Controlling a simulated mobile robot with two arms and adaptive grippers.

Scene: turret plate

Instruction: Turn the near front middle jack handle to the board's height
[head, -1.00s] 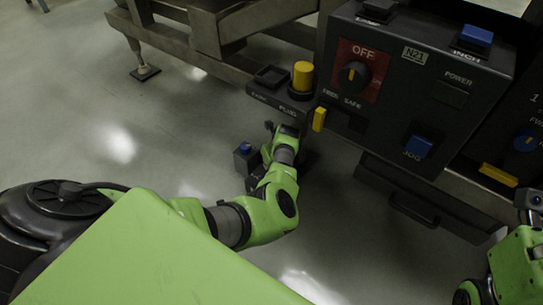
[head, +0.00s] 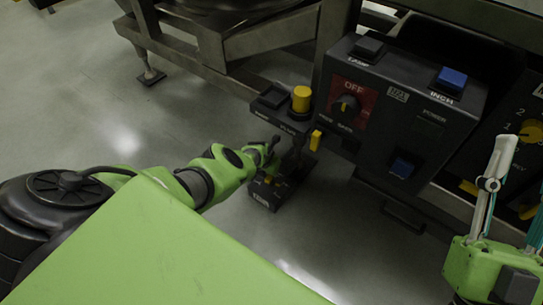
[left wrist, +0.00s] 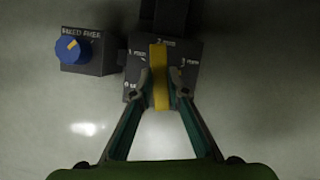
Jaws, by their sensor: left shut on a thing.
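In the left wrist view a yellow bar handle (left wrist: 159,72) stands upright on a dark box face (left wrist: 191,52) with small white marks. Its upper end points at the mark with a 2; marks 1 and 3 sit to either side. My left gripper (left wrist: 161,84) is shut on this handle, one finger on each side. In the head view my left gripper (head: 276,152) reaches to a low dark box (head: 265,195) below the panel; the handle is not clear there. My right gripper (head: 492,185) is raised at the right edge, partly cut off; its jaw state is unclear.
A blue knob (left wrist: 72,49) with a yellow pointer sits left of the handle. A dark control panel (head: 400,125) with an OFF dial and blue buttons stands to the right. A yellow button (head: 301,98) rises above my left gripper. Floor at left is open.

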